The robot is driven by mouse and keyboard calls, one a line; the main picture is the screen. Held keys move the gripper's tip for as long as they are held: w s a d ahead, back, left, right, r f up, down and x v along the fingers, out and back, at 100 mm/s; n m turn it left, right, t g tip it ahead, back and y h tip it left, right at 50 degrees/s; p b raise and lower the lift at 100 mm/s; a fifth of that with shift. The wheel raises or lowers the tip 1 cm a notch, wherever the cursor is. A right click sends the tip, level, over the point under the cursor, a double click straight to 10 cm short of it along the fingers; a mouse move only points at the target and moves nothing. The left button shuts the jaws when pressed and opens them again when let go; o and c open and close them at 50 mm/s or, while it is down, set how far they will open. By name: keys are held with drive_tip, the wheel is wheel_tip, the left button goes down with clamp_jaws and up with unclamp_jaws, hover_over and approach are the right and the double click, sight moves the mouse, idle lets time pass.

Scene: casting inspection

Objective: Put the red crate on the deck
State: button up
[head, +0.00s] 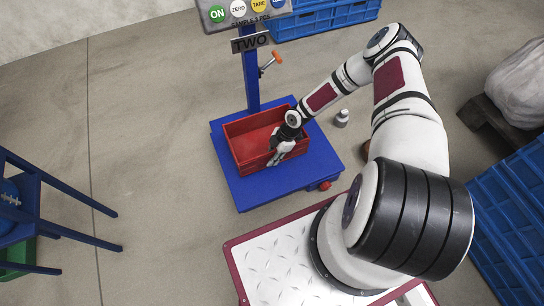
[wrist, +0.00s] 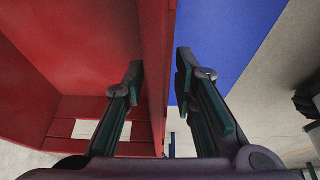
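The red crate (head: 250,137) sits upright on the blue platform of the scale marked TWO. One finger is inside the crate, the other outside above the blue platform. A narrow gap shows beside the outer finger, so the fingers look open around the wall. The deck (head: 290,262) is the bare diamond-plate surface with a dark red border, at the base of my arm.
The scale's blue platform (head: 245,190) has a post behind the crate with a button panel (head: 240,10). A small grey weight (head: 342,118) stands right of the platform. A blue stand (head: 30,205) is at the left. Blue crates (head: 510,215) are at the right.

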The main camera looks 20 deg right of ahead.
drive_tip(key=shift+r, duration=0.15)
